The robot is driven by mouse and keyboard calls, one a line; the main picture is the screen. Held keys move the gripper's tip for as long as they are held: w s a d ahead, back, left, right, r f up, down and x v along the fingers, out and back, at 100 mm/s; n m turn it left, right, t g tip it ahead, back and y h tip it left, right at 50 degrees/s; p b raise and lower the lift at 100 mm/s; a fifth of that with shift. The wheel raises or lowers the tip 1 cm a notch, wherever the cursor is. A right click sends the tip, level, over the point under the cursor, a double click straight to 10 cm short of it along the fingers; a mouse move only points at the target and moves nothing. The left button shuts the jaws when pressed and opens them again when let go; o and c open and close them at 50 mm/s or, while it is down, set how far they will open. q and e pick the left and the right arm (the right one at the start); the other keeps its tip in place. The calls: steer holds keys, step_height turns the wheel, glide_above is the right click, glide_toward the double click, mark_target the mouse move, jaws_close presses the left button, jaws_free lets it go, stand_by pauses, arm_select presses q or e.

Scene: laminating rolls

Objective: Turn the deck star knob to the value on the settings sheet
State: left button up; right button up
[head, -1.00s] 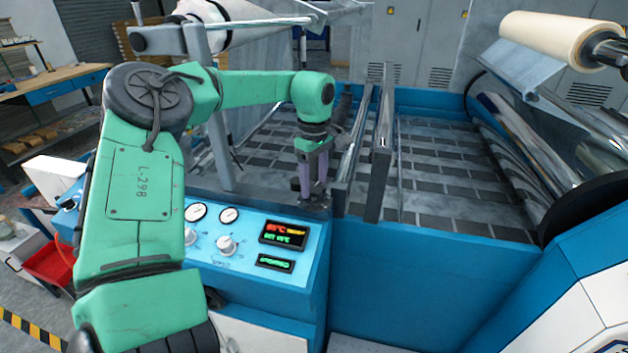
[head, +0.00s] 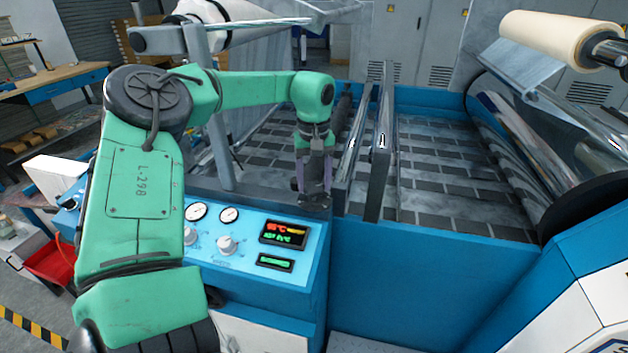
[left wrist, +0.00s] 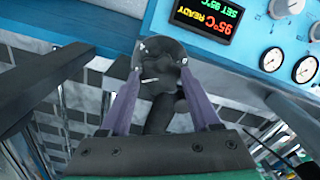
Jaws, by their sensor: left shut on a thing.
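My left gripper (head: 314,192) points down at the deck beside the control panel in the head view. In the left wrist view its two purple fingers (left wrist: 162,70) are shut around the dark star knob (left wrist: 165,52), one on each side. The knob has a pale mark on its top. In the head view the knob (head: 316,200) is mostly hidden by the gripper, and I cannot read a scale value beside it. I cannot make out the settings sheet. My right gripper is not in view.
The blue control panel (head: 213,252) has white knobs, gauges and a display (head: 284,234). In the left wrist view the display (left wrist: 206,20) reads 95°C READY, SET 95°C. An upright grey frame plate (head: 377,165) stands close right of my gripper. A cream roll (head: 560,40) is at upper right.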

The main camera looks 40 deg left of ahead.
mark_target(315, 186)
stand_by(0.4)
arm_select(q)
steer(key=o, duration=1.4)
steer(key=shift+c, duration=0.2)
steer(key=shift+r, duration=0.1)
steer(key=shift+r, duration=0.35)
step_height(315, 186, up, 14)
steer(key=shift+f, duration=0.15)
steer(key=shift+d, duration=0.1)
